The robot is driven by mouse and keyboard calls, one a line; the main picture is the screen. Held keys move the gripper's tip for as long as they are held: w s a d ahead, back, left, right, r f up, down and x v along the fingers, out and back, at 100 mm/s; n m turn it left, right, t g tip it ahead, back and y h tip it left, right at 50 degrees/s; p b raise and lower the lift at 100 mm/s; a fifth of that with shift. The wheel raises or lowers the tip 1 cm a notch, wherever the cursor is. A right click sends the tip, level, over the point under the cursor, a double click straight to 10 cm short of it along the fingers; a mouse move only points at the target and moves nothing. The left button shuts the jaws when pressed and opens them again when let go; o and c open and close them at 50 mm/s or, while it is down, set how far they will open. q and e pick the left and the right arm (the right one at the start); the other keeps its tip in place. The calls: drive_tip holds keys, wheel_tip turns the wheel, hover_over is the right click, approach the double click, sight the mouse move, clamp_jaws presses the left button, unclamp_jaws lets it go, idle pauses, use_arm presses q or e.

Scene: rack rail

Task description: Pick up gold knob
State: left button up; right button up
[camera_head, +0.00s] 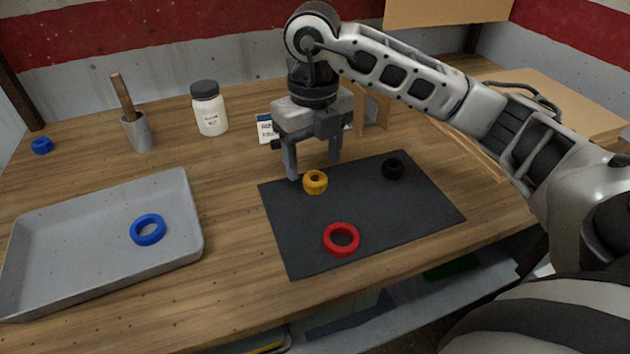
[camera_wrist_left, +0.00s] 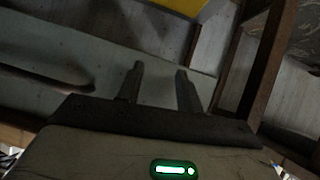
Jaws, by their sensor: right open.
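The gold knob (camera_head: 315,182) is a small yellow ring-like piece on the dark mat (camera_head: 390,222), near the mat's back left part. My right gripper (camera_head: 314,170) points down just above and behind the gold knob. Its two fingers are spread apart with nothing between them. The left finger ends close to the knob's left side; whether it touches cannot be told. My left gripper (camera_wrist_left: 160,80) shows only in the left wrist view. Its two fingers are apart and empty, facing a grey surface away from the tabletop objects.
A red ring (camera_head: 341,239) and a black knob (camera_head: 393,168) also lie on the mat. A grey tray (camera_head: 60,230) at left holds a blue ring (camera_head: 148,229).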

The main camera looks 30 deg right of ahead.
sight(315, 177)
wheel_tip(315, 177, down, 4)
drive_tip(key=shift+d, duration=0.15)
drive_tip(key=c, duration=1.1)
drive_tip(key=shift+r, duration=0.15)
